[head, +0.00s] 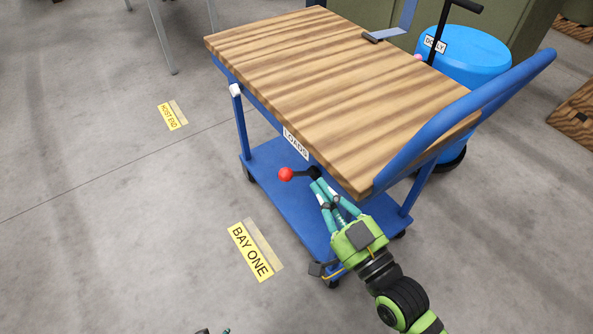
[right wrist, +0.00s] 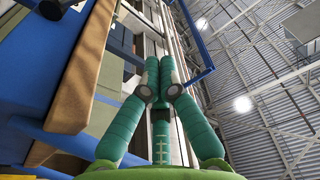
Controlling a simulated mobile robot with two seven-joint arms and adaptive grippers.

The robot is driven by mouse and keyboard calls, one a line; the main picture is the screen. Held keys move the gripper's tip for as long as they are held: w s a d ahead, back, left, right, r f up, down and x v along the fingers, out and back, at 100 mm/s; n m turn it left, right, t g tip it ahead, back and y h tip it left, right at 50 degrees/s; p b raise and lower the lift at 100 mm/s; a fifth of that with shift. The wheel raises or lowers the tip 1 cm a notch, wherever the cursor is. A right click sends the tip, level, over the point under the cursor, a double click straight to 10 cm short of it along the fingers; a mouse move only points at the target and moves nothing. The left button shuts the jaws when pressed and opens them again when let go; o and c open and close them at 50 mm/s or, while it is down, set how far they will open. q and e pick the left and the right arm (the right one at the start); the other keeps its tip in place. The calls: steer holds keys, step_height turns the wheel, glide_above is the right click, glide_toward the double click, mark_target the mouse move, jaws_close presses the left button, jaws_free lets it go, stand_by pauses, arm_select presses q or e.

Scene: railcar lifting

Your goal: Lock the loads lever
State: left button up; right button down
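The loads lever shows in the head view as a red ball knob (head: 286,174) on a short dark arm. It sticks out to the left from under the wooden top of the blue cart (head: 262,163), just below the white LOADS label (head: 296,143). My right gripper (head: 319,183) has its fingertips just below and right of the lever's dark base; I cannot tell if they touch it. In the right wrist view the fingers (right wrist: 160,72) are together, with nothing visible between them. Only small bits, perhaps of my left gripper, show at the bottom edge of the head view.
The cart's wooden top (head: 320,70) overhangs the lever, and its blue push handle (head: 470,115) rises at the right. A blue drum (head: 475,58) stands behind. Yellow floor labels, BAY ONE (head: 250,252) and another (head: 170,116), lie left of the cart on open floor.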

steer(key=r, duration=0.2)
glide_above(290, 172)
steer(key=shift+w+d+f, duration=0.1)
steer(key=shift+w+d, duration=0.1)
steer(key=shift+d, duration=0.15)
steer(key=f, duration=0.2)
steer(key=s+f, duration=0.1)
steer(key=f, duration=0.1)
steer(key=shift+s+a+b, duration=0.15)
steer(key=shift+s+b, duration=0.05)
steer(key=shift+b, duration=0.2)
steer(key=shift+a+f, duration=0.1)
steer(key=shift+f, duration=0.05)
steer(key=shift+s+a+f+n, duration=0.1)
steer(key=shift+s+f+n, duration=0.05)
steer(key=shift+n, duration=0.25)
